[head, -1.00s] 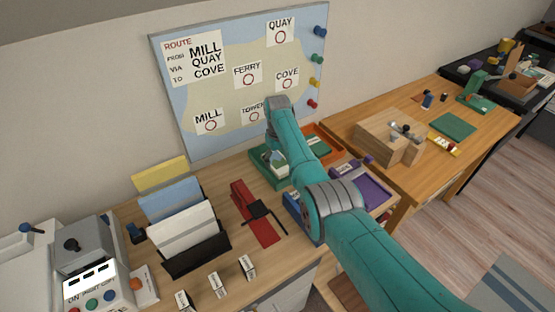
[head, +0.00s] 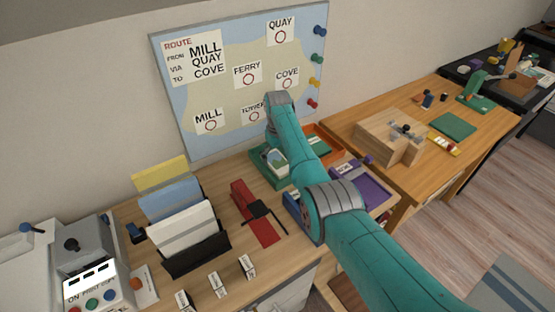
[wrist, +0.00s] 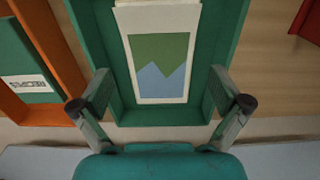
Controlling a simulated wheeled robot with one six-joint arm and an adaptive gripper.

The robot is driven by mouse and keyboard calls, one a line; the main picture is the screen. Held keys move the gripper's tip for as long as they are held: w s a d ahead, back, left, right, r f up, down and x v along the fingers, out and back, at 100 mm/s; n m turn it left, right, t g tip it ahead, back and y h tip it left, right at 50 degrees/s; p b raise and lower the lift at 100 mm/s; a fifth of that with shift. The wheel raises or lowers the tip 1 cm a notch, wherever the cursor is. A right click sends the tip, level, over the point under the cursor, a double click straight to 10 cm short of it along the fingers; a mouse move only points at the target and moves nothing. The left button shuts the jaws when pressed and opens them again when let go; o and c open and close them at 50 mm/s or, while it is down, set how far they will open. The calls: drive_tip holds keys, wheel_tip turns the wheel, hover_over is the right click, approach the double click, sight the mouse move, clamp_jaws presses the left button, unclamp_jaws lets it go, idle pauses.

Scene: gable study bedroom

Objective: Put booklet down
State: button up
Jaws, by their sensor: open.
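The booklet (wrist: 160,25) is cream with a green and blue picture on its cover. It lies inside the green tray (wrist: 238,20), on what looks like another pale sheet or booklet. In the head view the booklet (head: 277,162) shows in the green tray (head: 262,176), partly behind my arm. My gripper (wrist: 159,82) is open and empty, its fingers apart on either side of the booklet's near end. It appears to be above the tray. In the head view my fingers are hidden behind the arm.
An orange tray (wrist: 48,118) with a green booklet (wrist: 28,72) stands beside the green tray. A red stand (head: 243,197), a file rack (head: 197,259) and a purple tray (head: 372,192) are nearby. The map board (head: 235,90) stands close behind.

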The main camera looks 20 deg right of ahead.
sight(277, 162)
wheel_tip(277, 162, up, 10)
drive_tip(key=shift+r, duration=0.25)
idle(0.5)
